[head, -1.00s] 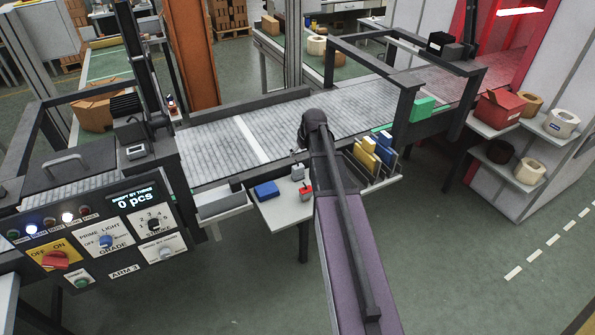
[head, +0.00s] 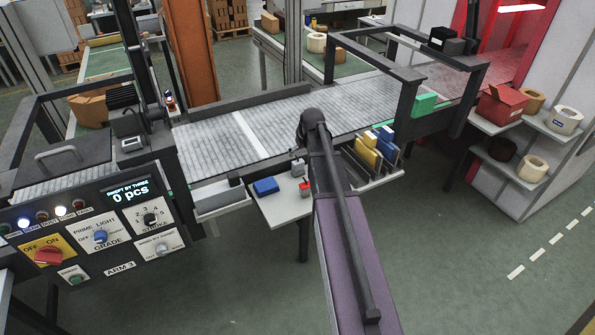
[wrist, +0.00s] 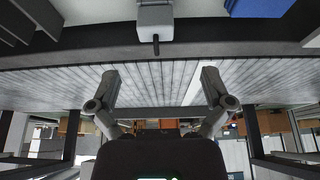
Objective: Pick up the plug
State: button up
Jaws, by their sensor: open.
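I cannot tell for certain which thing is the plug. A pale grey block with a short dark pin (wrist: 155,20) shows at the top middle of the wrist view. In the head view, small grey and red pieces (head: 304,187) sit on the pale shelf (head: 284,210) in front of the conveyor, left of my arm. In the wrist view my gripper (wrist: 158,82) is open, with its two fingers wide apart and nothing between them. The grey block is apart from the fingers. In the head view my arm hides most of the gripper.
A blue box (head: 265,186) lies on the shelf; it also shows in the wrist view (wrist: 260,6). The slatted conveyor (head: 290,125) runs behind the shelf. A rack of yellow and blue plates (head: 374,151) stands right of my arm. A control panel (head: 95,235) is at left.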

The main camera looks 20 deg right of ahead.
aim_at(298, 161)
jog(key=shift+b+x, duration=2)
jog(key=shift+x, duration=0.5)
jog(key=b+x, duration=0.3)
jog(key=shift+d, duration=0.25)
jog(key=shift+b+x, duration=0.9)
jog(key=shift+x, duration=0.2)
jog(key=c, duration=1.2)
